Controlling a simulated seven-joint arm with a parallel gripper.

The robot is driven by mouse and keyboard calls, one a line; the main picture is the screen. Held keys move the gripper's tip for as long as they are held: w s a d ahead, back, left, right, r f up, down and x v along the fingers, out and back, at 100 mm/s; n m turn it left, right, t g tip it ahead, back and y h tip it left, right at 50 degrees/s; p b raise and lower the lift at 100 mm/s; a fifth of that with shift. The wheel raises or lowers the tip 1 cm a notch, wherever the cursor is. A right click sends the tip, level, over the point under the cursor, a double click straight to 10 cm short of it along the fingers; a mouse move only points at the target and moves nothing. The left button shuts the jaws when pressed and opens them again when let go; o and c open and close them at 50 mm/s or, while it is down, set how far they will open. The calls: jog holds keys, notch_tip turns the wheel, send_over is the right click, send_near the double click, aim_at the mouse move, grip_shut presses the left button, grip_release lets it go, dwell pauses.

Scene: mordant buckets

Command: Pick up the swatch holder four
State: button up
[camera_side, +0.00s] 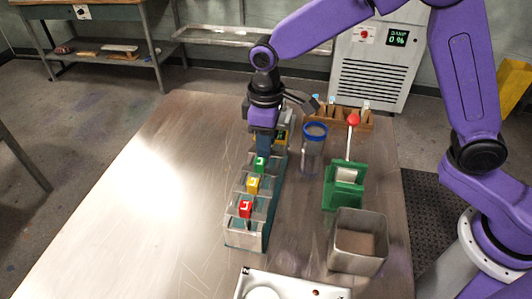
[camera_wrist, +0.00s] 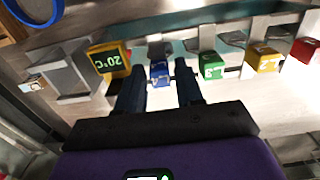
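A metal rack (camera_side: 246,238) with several slots stands on the table. It holds a red holder (camera_side: 245,209), a yellow holder (camera_side: 253,184) and a green holder (camera_side: 261,164), which also show in the wrist view as red (camera_wrist: 304,50), yellow (camera_wrist: 264,60) and green (camera_wrist: 211,66). A blue-topped holder (camera_wrist: 159,73) sits beyond the green one; its number is not clearly legible. My gripper (camera_side: 264,150) points down over the rack's far part. In the wrist view its open fingers stand either side of the blue holder, with gaps showing. The side view hides the blue holder behind my gripper.
A yellow 20°C display box (camera_wrist: 109,62) is close beside my gripper. A blue-rimmed jar (camera_side: 314,150), a green press with a red-knobbed lever (camera_side: 343,188) and a metal bucket (camera_side: 357,255) stand right of the rack. The table (camera_side: 150,200) left of it is clear.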

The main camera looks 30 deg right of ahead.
jog(key=shift+f, duration=0.9)
grip_shut()
jog(key=shift+r, duration=0.1)
jog(key=r, duration=0.9)
jog(key=shift+w+d+r, duration=0.1)
jog(key=shift+d+r, duration=0.1)
jog(key=shift+d, duration=0.05)
jog(key=w+d+r, duration=0.1)
jog(key=d, duration=1.4)
jog(key=shift+w, duration=0.1)
